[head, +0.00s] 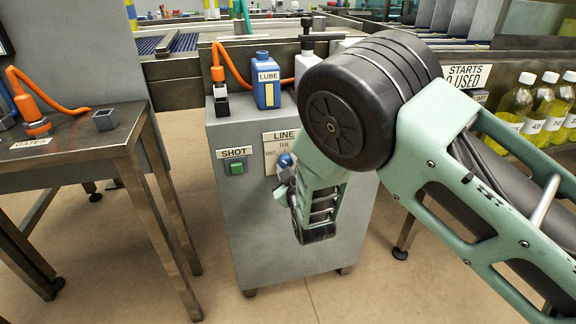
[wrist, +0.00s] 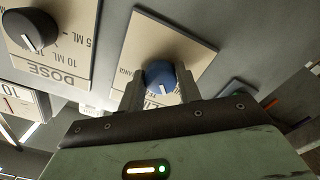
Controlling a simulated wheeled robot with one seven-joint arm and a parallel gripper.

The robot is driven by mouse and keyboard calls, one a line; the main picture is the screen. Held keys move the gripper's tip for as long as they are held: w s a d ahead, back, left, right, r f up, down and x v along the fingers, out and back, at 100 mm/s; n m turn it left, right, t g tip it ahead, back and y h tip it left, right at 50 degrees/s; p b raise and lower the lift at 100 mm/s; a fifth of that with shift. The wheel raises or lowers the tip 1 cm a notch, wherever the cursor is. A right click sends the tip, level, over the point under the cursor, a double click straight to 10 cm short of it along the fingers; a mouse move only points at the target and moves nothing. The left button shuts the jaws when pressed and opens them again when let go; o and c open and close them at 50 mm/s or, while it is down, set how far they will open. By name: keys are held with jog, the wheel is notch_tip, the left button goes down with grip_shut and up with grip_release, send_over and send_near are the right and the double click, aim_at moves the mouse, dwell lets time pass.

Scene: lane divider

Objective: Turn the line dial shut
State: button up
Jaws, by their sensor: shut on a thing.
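The line dial is a round blue knob with a white pointer mark on a cream plate. In the wrist view the blue dial (wrist: 160,76) sits between the two fingers of my gripper (wrist: 160,90), which is shut on it. In the head view the blue dial (head: 285,160) shows only in part beside my gripper (head: 283,178). The LINE plate (head: 283,138) is on the front of the grey cabinet (head: 245,225), partly hidden by my arm. Most of the plate's lettering is covered or too small to read.
A black DOSE dial (wrist: 31,30) is on another plate beside it in the wrist view. A green SHOT button (head: 237,168) is left of the LINE plate. A blue LUBE bottle (head: 266,93) stands on the cabinet. A steel table (head: 75,150) stands at left, with clear floor between.

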jog(key=shift+n, duration=1.7)
jog(key=o, duration=1)
jog(key=p+v, duration=0.1)
jog(key=v, duration=1.6)
jog(key=shift+s, duration=0.25)
jog(key=shift+r, duration=0.1)
